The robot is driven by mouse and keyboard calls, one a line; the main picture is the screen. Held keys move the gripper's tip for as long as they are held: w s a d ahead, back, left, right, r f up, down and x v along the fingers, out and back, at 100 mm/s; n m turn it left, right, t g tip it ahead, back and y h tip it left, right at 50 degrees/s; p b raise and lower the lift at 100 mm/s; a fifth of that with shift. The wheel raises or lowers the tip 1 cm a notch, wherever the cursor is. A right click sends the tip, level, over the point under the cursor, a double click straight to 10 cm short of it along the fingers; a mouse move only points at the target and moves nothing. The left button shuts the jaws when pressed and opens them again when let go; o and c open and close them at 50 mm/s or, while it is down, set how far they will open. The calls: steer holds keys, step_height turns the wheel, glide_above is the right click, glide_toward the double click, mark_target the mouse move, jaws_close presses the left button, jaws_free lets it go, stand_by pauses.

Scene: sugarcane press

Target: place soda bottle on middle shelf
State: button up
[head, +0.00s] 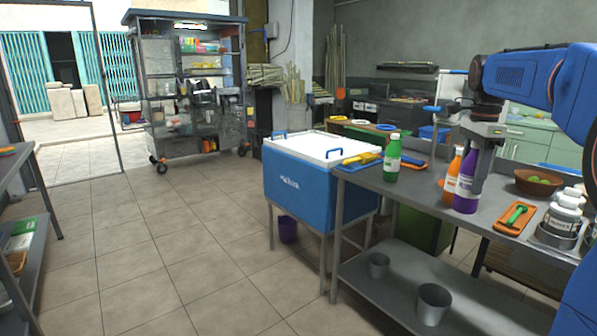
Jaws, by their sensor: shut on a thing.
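Three soda bottles stand along the steel table: a green one (392,160), an orange one (453,178) and a purple one (466,186). My gripper (479,180) points down over the right part of the table. It is shut on the purple bottle, and one finger hides that bottle's right side. The bottle's base is at or just above the tabletop; I cannot tell which. The orange bottle is close on its left. A wheeled cart with several shelves (197,99) stands at the back left, holding many small items. Which shelf is the middle one is unclear.
A blue cooler (300,191) stands left of the steel table (418,188). The tiled floor (180,230) is mostly clear.

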steer(key=w+a+f+n, duration=0.3)
steer(key=a+f+n, duration=0.2)
steer(key=f, duration=1.6)
steer(key=w+a+f+n, duration=0.4)
steer(key=f+n, duration=0.3)
steer(key=f, duration=1.5)
steer(key=w+a+f+n, duration=0.3)
steer(key=a+f+n, duration=0.3)
steer(key=f, duration=1.6)
steer(key=shift+w+f+n, duration=0.2)
steer(key=shift+n, duration=0.4)
